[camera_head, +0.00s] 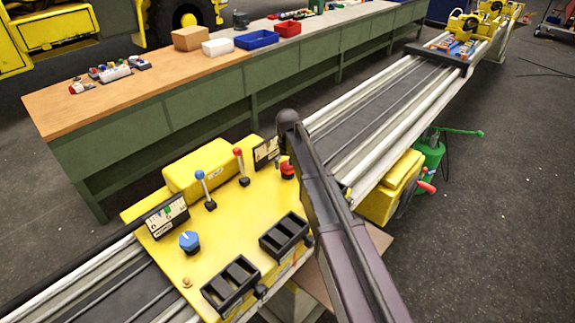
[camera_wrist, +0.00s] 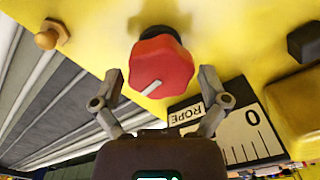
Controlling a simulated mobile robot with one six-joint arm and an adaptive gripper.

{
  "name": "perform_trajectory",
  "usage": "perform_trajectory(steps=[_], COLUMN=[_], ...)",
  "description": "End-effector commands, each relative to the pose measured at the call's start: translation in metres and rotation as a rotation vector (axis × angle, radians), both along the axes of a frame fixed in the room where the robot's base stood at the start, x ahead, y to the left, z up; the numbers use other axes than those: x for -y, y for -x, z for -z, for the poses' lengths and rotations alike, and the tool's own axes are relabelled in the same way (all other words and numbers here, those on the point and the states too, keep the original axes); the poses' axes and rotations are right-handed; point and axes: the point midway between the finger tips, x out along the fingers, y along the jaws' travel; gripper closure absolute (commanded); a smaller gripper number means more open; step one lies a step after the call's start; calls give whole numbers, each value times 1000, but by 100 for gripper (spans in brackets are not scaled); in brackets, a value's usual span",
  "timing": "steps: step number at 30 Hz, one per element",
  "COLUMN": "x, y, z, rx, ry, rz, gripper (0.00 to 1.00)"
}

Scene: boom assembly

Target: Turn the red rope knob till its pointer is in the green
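The red rope knob (camera_wrist: 160,66) is lobed, with a white mark on its face, and sits on a dark base on the yellow panel. In the head view the red knob (camera_head: 287,168) is partly behind my arm. My gripper (camera_wrist: 160,80) is open, with one finger on each side of the knob and a small gap showing at both sides. The gauge marked ROPE (camera_wrist: 240,135) shows a 0 and black ticks. Its pointer and green zone are not visible there. The rope gauge (camera_head: 265,152) is partly hidden by my arm in the head view.
The yellow panel (camera_head: 225,235) also bears a blue knob (camera_head: 189,241), a second gauge (camera_head: 167,215), a blue-topped lever (camera_head: 204,190) and a red-topped lever (camera_head: 241,167). Two black switch blocks (camera_head: 231,285) (camera_head: 284,236) lie along its front. A workbench (camera_head: 120,100) stands behind.

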Motion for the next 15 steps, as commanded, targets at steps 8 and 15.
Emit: perform_trajectory(steps=[8, 15], x=[0, 0], y=[0, 0], z=[0, 0], rx=[-1, -1], ry=[0, 0], rz=[-1, -15], gripper=[0, 0])
